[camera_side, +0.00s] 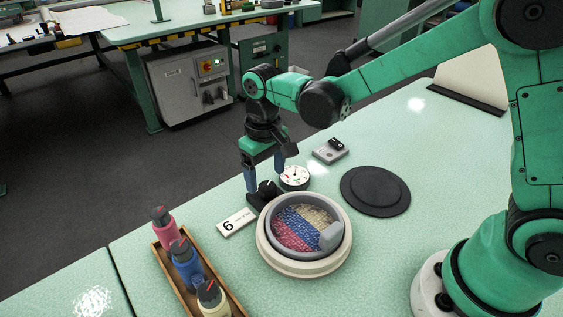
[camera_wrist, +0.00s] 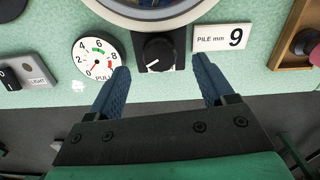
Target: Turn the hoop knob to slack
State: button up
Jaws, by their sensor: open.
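The black hoop knob (camera_wrist: 158,53) sits on a small dark block at the edge of the hoop and has a white pointer line that looks slanted to the lower left. In the side view the knob (camera_side: 267,188) is at the hoop's far left edge. My gripper (camera_wrist: 160,64) is open, with one blue fingertip on each side of the knob and a gap to both. In the side view my gripper (camera_side: 264,182) points down over the knob. The round grey hoop (camera_side: 268,245) holds a red, blue and cream tufted cloth. No slack mark is readable.
A white round pull gauge (camera_wrist: 97,58) stands beside the knob. A grey light switch (camera_side: 330,151), a black disc (camera_side: 375,190) and a wooden tray (camera_side: 171,268) of coloured bottles are nearby.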

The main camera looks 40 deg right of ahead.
aim_at(267, 190)
jog(key=shift+f, duration=1.45)
grip_shut()
jog(key=shift+n, duration=0.8)
grip_release()
